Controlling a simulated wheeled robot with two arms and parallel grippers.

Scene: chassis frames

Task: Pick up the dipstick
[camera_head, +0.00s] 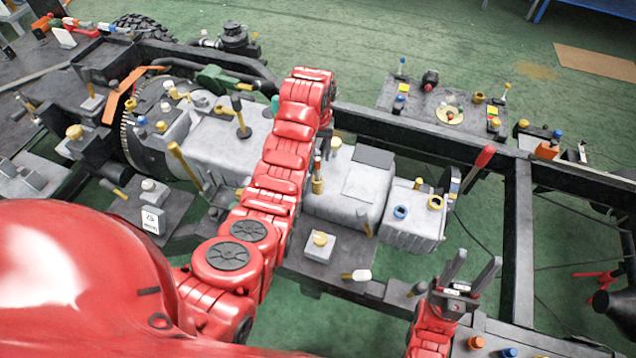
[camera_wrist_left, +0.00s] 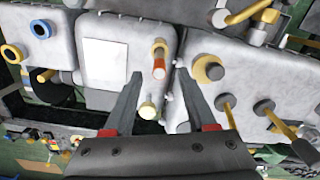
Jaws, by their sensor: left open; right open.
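My left gripper (camera_head: 321,165) hangs down over the grey engine and gearbox housing, partly hidden by its own red arm. In the left wrist view its two dark fingers (camera_wrist_left: 159,74) are open. Between them in that view are a short yellow-ended rod (camera_wrist_left: 150,103) and an orange piece with a yellow top (camera_wrist_left: 159,62). Neither is gripped. In the head view a yellow-brown upright handle (camera_head: 318,184) stands just below the left fingers. I cannot tell for sure which rod is the dipstick. My right gripper (camera_head: 472,270) is open and empty at the lower right, fingers pointing up.
Several yellow-topped caps and levers rise from the grey housing (camera_head: 225,145). The black chassis rail (camera_head: 420,135) runs behind, with a parts tray (camera_head: 440,108) beyond. Green floor (camera_head: 390,50) is open behind.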

